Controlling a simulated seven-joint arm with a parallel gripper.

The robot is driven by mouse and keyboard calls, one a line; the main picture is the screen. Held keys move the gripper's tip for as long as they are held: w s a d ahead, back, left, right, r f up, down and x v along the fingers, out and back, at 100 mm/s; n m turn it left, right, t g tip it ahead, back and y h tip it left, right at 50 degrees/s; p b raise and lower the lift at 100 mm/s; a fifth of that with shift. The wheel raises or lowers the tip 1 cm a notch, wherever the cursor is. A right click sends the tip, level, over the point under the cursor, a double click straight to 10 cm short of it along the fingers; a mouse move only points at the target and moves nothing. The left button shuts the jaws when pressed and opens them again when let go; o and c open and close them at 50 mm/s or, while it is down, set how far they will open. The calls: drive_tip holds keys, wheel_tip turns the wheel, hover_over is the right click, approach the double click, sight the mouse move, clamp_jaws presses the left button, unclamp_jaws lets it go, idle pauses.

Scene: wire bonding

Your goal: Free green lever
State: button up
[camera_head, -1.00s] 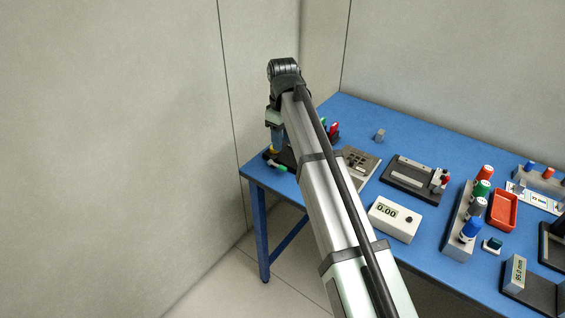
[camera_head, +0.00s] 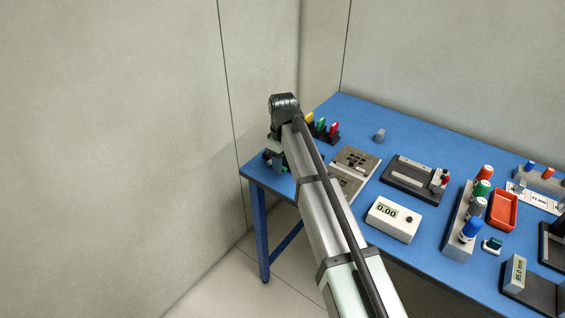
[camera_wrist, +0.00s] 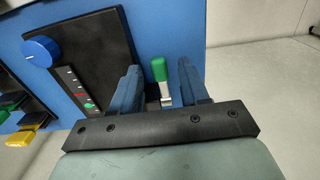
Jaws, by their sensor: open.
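The green lever (camera_wrist: 159,70) has a green grip on a pale metal shank. In the wrist view it stands between the two blue-grey fingers of my gripper (camera_wrist: 158,80), with gaps on both sides. My gripper is open and not closed on it. In the head view my gripper (camera_head: 275,155) is low at the table's left corner, and only a bit of green (camera_head: 285,169) shows beside it. The lever's mount is mostly hidden by the gripper.
A black panel (camera_wrist: 100,45) with a blue knob (camera_wrist: 41,51) and a marked scale (camera_wrist: 78,90) lies left of the fingers. Yellow, green and red handles (camera_head: 321,126) stand behind my arm. A grey fixture (camera_head: 356,160) and a meter (camera_head: 394,219) are to the right.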

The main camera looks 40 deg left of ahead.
drive_tip(key=shift+c, duration=0.3)
clamp_jaws()
drive_tip(key=shift+a, duration=0.1)
drive_tip(key=shift+w+a+r+h, duration=0.1)
drive_tip(key=shift+a+r+h, duration=0.15)
drive_tip(key=shift+h, duration=0.35)
drive_tip(key=shift+a+r+h, duration=0.25)
drive_tip(key=shift+h, duration=0.35)
drive_tip(key=shift+a+r+h, duration=0.1)
drive_tip(key=shift+r+h, duration=0.25)
drive_tip(key=shift+h, duration=0.65)
drive_tip(key=shift+o, duration=0.3)
unclamp_jaws()
